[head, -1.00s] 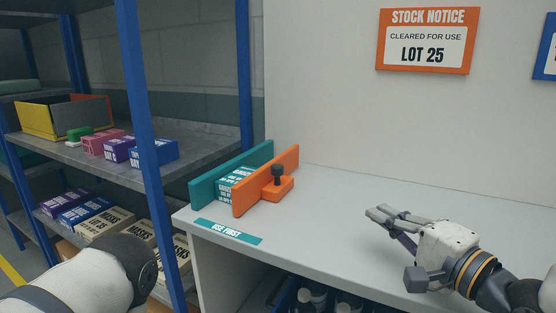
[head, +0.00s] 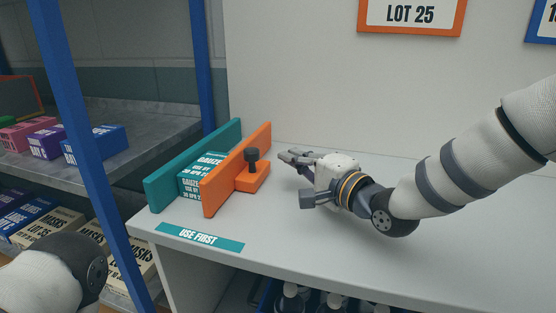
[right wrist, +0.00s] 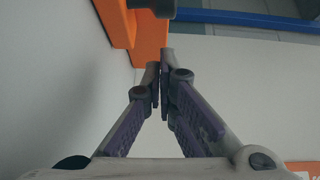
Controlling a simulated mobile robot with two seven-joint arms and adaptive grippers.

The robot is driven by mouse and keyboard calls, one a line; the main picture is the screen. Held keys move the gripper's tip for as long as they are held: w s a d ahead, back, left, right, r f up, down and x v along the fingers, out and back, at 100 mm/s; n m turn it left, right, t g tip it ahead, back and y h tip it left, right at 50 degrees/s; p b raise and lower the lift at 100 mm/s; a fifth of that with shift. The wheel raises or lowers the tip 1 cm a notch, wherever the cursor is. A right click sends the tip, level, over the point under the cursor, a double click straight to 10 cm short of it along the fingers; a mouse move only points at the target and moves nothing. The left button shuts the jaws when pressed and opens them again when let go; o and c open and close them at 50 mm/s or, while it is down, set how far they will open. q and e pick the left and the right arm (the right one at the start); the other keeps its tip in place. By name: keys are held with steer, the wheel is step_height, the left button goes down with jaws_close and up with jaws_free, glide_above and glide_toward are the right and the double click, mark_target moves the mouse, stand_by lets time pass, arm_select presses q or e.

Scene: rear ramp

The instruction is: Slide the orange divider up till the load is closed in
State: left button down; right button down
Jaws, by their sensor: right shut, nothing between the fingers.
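The orange divider (head: 236,168) stands upright on the white counter, with a foot and a dark knob (head: 252,158) on its right side. A teal divider (head: 193,164) stands to its left. Gauze boxes (head: 203,175) sit between the two. My right gripper (head: 285,157) is shut and empty, just right of the knob and apart from it. In the right wrist view the shut fingertips (right wrist: 162,62) are close to the orange divider (right wrist: 146,45). My left gripper is out of view; only part of my left arm shows at lower left.
A teal "USE FIRST" label (head: 199,237) marks the counter's front edge. A blue shelf post (head: 84,160) and shelves of boxes stand at left. The white counter (head: 330,255) is clear on the right. Bottles (head: 292,300) stand below it.

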mark_target(253, 160)
steer(key=shift+w+a, duration=0.15)
steer(key=shift+a, duration=1.45)
steer(key=shift+w+a, duration=0.2)
steer(key=shift+a, duration=0.4)
steer(key=shift+r, duration=0.1)
